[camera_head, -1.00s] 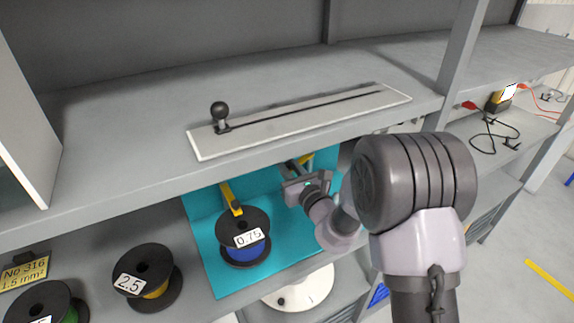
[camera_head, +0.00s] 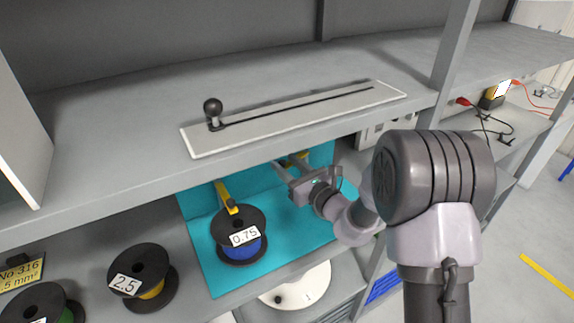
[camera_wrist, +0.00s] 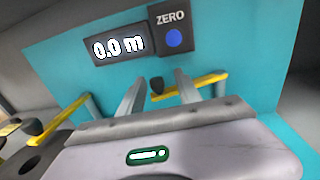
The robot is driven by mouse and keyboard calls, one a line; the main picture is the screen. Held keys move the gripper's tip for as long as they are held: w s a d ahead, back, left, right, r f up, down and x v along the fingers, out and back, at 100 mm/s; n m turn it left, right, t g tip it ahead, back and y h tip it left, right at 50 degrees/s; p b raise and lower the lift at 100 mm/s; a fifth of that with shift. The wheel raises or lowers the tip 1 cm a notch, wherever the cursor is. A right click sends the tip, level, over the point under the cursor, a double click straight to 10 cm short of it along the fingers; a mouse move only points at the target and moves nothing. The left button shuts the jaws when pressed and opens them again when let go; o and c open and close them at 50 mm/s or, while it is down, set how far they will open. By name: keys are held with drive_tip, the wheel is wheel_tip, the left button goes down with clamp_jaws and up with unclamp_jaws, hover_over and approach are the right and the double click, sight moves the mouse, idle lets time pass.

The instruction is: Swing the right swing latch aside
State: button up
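The right swing latch (camera_wrist: 205,80) is a yellow bar with a black knob at its left end, below the display on the turquoise panel in the wrist view. A small yellow part of it shows behind my fingers in the head view. My gripper (camera_wrist: 158,78) is open, its two fingers apart. The knob appears between the fingers; I cannot tell whether they touch it. In the head view my gripper (camera_head: 287,169) is under the upper shelf, right of the reel. The left swing latch (camera_head: 227,197), also yellow, points toward the blue 0.75 reel (camera_head: 239,247).
A display (camera_wrist: 118,46) reading 0.0 m and a ZERO button (camera_wrist: 172,39) are above my fingers. Reels, including the 2.5 reel (camera_head: 143,268), stand at left. A white disc (camera_head: 300,288) is below the turquoise stand.

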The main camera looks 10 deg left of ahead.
drive_tip(key=p+v, duration=0.1)
drive_tip(key=v, duration=1.6)
drive_tip(key=shift+s, duration=0.2)
drive_tip(key=shift+d, duration=0.1)
